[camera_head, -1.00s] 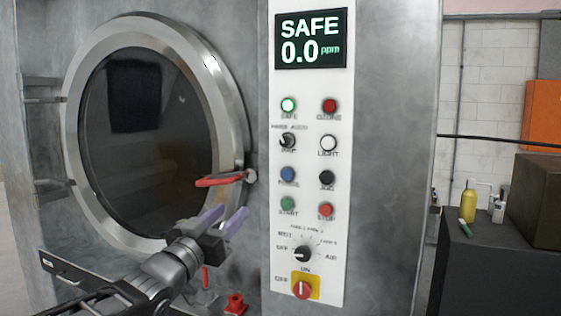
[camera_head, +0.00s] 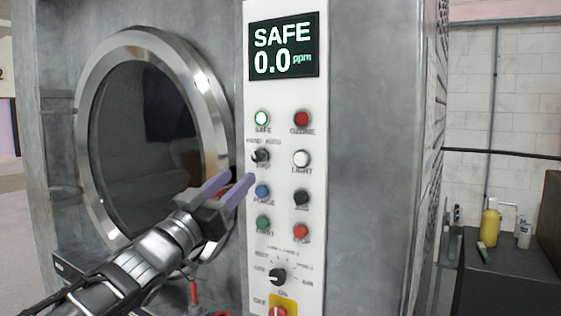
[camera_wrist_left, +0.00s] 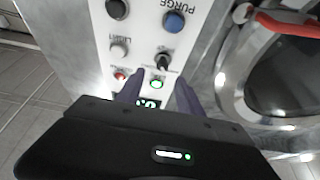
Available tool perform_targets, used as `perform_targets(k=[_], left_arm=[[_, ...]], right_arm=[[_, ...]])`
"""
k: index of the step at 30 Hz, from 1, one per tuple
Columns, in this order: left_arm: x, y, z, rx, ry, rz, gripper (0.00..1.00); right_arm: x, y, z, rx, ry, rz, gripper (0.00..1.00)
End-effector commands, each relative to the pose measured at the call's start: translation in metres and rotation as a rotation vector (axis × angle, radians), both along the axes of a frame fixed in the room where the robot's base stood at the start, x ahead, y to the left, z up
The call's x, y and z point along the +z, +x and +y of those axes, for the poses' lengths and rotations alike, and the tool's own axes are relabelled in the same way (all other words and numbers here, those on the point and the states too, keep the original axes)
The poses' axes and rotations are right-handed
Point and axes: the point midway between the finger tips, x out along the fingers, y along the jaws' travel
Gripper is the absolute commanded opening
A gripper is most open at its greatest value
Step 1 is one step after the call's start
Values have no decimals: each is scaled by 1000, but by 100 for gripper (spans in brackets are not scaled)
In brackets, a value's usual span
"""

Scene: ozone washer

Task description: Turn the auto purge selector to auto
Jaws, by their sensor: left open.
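The auto purge selector (camera_head: 261,156) is a small black knob on the white panel, under the lit SAFE lamp, with HAND and AUTO lettering above it. In the wrist view the selector (camera_wrist_left: 163,60) lies just beyond the purple fingertips. My left gripper (camera_head: 240,178) is open and empty, in front of the panel's left edge, below and left of the selector in the head view. The fingers look apart from the knob. The exact pointing of the knob is too small to tell. My right gripper is not in view.
The round door (camera_head: 155,140) is left of the panel; its red handle (camera_wrist_left: 285,22) shows in the wrist view. Blue purge (camera_head: 262,191) and white light (camera_head: 301,158) buttons surround the selector. A dark table (camera_head: 510,270) with bottles stands at the right.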

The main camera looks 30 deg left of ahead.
Motion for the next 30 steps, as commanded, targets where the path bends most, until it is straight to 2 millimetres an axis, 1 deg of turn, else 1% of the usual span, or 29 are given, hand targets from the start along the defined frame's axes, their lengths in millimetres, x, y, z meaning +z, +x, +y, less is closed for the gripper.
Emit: perform_targets(k=[9, 13, 17, 25, 30], left_arm=[[0, 0, 1, 1, 0, 0, 43], [2, 5, 0, 0, 0, 1, 43], [8, 18, 1, 0, -1, 2, 43], [25, 57, 1, 0, -1, 2, 43], [29, 70, 2, 1, -1, 1, 43]], right_arm=[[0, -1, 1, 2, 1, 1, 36], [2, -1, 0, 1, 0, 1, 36], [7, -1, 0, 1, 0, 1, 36], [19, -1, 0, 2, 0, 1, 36], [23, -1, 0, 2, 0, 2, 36]])
